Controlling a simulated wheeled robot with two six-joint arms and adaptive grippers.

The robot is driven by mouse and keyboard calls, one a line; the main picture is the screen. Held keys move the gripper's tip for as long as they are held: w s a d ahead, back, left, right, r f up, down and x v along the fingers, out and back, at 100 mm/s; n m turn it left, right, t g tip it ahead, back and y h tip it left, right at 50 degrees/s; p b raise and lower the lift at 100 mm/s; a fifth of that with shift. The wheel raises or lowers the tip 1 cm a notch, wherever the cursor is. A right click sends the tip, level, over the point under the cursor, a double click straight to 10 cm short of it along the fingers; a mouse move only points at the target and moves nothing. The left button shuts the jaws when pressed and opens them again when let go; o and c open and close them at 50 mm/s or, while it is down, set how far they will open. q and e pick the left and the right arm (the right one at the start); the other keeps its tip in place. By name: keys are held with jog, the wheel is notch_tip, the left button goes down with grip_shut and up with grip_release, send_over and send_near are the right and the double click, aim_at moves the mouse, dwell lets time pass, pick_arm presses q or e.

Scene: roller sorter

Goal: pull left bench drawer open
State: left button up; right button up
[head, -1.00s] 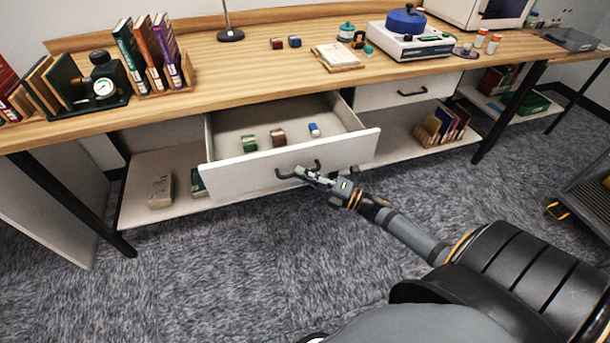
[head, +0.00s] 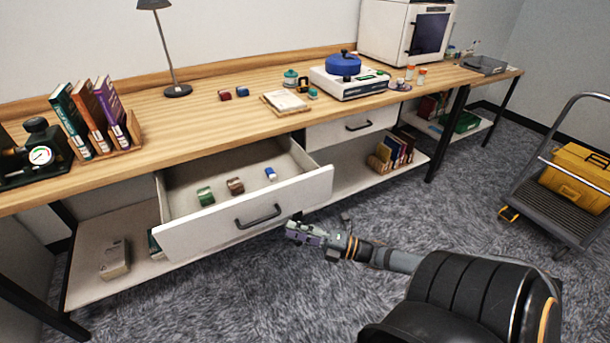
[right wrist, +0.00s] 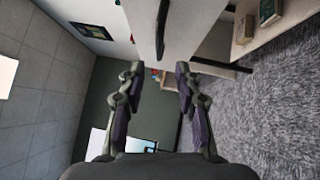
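The left bench drawer (head: 187,236) stands pulled out from under the wooden benchtop. Its dark bar handle (head: 258,217) is free, with nothing on it. Inside lie a green block (head: 205,196), a brown block (head: 235,186) and a blue block (head: 271,174). My right gripper (head: 292,232) is apart from the handle, to its right and in front of the drawer. In the right wrist view its two fingers (right wrist: 158,72) are spread with nothing between them, and the handle (right wrist: 161,30) shows beyond them. My left gripper is in neither view now.
The right drawer (head: 335,134) is closed. The benchtop (head: 200,124) carries books, a lamp (head: 178,91), a notepad (head: 286,102) and a blue-topped device (head: 343,66). A cart with a yellow case (head: 580,176) stands at the right. Carpet in front of the bench is clear.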

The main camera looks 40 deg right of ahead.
jog(key=shift+v, duration=1.7)
jog(key=shift+f, duration=0.1)
jog(key=s+d+f+m+g+h, duration=0.1)
jog(key=s+d+f+m+h, duration=0.1)
jog(key=d+f+m+h, duration=0.45)
jog(key=s+d+f+m+g+h, duration=0.1)
jog(key=s+f+m+g, duration=0.15)
jog(key=f, duration=0.75)
jog(key=s+d+f+m+h, duration=0.1)
jog(key=d+f+m+h, duration=0.3)
jog(key=f, duration=0.5)
jog(key=s+a+f+m+g, duration=0.3)
jog(key=s+f+m+g, duration=0.25)
jog(key=s+f, duration=0.4)
jog(key=s+a+f+m+g, duration=0.6)
jog(key=s+a+f+m, duration=0.1)
jog(key=s+a+f, duration=0.65)
notch_tip(320, 180, up, 14)
jog(key=s+a+p, duration=0.1)
jog(key=p, duration=1.3)
jog(key=shift+s, duration=0.25)
